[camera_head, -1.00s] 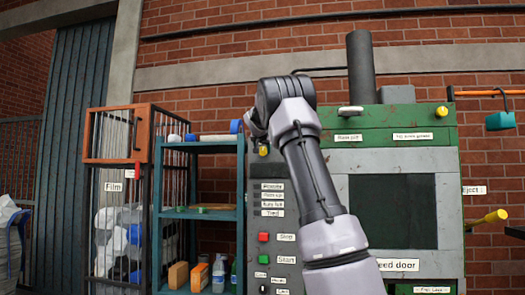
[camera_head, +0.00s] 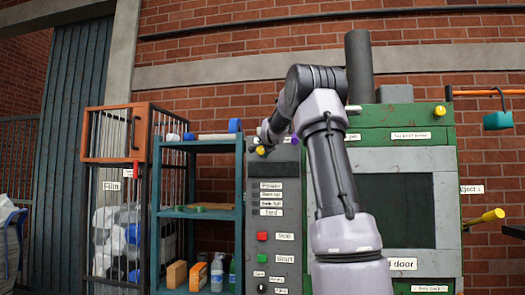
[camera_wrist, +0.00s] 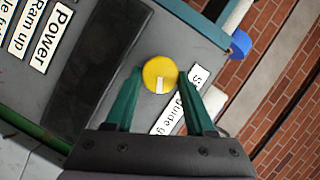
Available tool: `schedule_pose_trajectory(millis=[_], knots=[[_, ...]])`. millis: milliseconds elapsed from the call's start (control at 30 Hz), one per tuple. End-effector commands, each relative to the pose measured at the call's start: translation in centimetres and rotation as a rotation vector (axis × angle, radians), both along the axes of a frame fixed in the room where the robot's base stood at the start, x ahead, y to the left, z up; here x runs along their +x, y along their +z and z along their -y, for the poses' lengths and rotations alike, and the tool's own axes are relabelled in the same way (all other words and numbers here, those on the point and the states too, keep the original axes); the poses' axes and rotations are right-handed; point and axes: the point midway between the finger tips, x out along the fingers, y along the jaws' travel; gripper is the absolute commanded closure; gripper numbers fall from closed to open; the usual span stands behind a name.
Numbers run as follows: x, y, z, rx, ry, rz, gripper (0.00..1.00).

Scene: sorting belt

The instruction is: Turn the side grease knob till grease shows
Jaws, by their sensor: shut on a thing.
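The yellow round knob (camera_wrist: 160,74) is on the grey panel of the machine, with a white mark on its face pointing towards my gripper's base in the wrist view. The panel around the knob looks plain grey.
Below the knob are labels, a red button (camera_head: 262,236) and a green button (camera_head: 262,259). A blue shelf (camera_head: 200,145) with bottles and blocks stands left of the panel. The green machine (camera_head: 400,125) with its feed door is on the right, partly behind my arm.

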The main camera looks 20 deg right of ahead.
Motion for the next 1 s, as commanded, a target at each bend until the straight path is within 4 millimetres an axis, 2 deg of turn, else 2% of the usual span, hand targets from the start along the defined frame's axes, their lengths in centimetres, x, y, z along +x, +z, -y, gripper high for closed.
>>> schedule_pose_trajectory(millis=[67,500,1000], knots=[[-0.16,-0.18,0.47,0.043,-0.006,0.026,1.00],[-0.12,-0.49,0.37,0.251,-0.003,0.167,1.00],[-0.05,-0.62,0.14,0.361,0.000,0.241,1.00]])
